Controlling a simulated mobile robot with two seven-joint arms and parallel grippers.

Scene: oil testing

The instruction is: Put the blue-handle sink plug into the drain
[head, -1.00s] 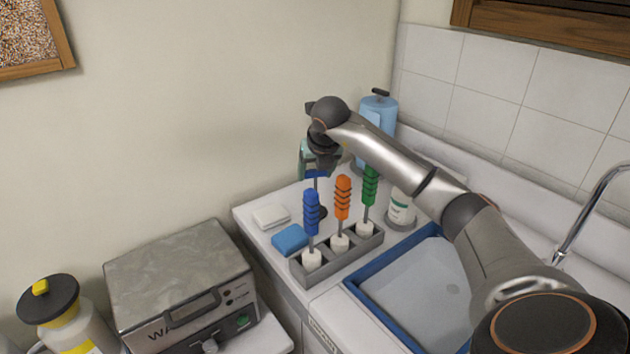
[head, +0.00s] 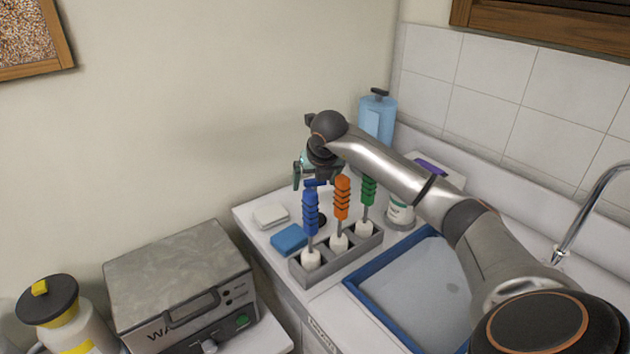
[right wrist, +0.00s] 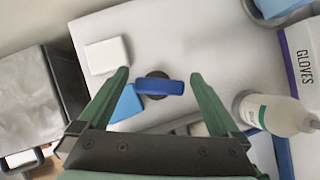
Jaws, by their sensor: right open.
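The blue-handle sink plug stands upright on the white counter behind the brush rack; its blue handle (head: 315,183) and dark base (head: 320,220) show in part in the head view. The right wrist view looks down on its blue handle (right wrist: 160,88). My right gripper (right wrist: 160,73) is open, with its green fingers apart on either side of the handle and a gap to each. In the head view my right gripper (head: 316,178) is just above the plug. My left gripper is out of view.
A grey rack (head: 340,258) with blue, orange and green brushes stands just in front of the plug. A white block (head: 270,216) and blue sponge (head: 290,239) lie left. A bottle (head: 399,212), glove box (right wrist: 300,60) and faucet (head: 590,215) are to the right.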

